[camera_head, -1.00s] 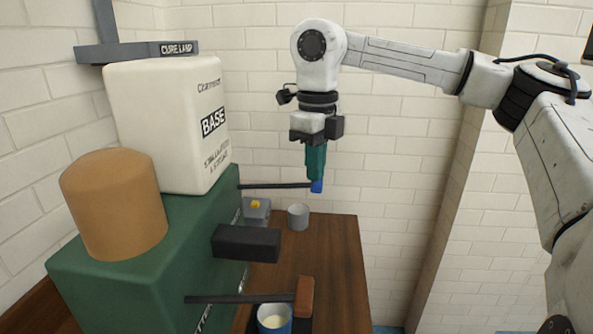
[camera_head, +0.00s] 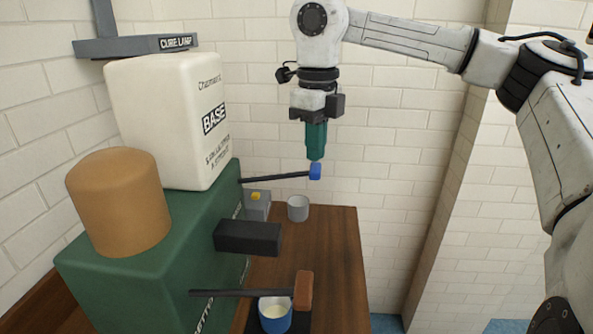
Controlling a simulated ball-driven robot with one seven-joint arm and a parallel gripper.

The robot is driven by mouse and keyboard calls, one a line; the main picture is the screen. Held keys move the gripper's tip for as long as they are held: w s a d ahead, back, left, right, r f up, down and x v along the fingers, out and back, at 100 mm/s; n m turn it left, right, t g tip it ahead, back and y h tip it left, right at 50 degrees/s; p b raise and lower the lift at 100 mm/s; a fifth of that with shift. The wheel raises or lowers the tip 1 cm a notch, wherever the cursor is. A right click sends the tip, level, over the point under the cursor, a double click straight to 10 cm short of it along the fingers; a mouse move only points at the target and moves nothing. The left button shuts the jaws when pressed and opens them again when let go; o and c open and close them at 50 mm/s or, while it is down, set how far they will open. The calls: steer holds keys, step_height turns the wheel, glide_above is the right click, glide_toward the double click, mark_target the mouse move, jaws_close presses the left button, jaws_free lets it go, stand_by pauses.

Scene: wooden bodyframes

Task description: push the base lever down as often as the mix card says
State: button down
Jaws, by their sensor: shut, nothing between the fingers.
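The lever with the blue knob (camera_head: 315,172) reaches out from the green machine (camera_head: 150,285) beside the white container marked BASE (camera_head: 165,120). It slopes slightly up towards its knob. My gripper (camera_head: 315,155) points down with its green fingers shut and empty. Its fingertips are right at the top of the blue knob; I cannot tell whether they touch it. A second lever with a brown knob (camera_head: 303,291) is nearer, by the brown cylinder (camera_head: 117,202). No mix card can be made out in this view.
A blue cup (camera_head: 274,318) with pale contents stands by the brown-knobbed lever. A grey cup (camera_head: 298,208) stands on the wooden table (camera_head: 335,250) below the blue knob. A black block (camera_head: 247,237) juts from the machine between the levers. A grey box with a yellow button (camera_head: 257,200) is behind it.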

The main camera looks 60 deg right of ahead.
mark_target(315, 167)
stand_by(0.4)
steer(key=shift+f+b, duration=2.4)
steer(key=shift+f, duration=0.85)
steer(key=shift+r, duration=0.15)
steer(key=shift+r+p, duration=2.05)
steer(key=shift+r, duration=1.05)
steer(key=shift+r, duration=0.15)
steer(key=shift+r+p, duration=1.7)
steer(key=shift+r, duration=0.7)
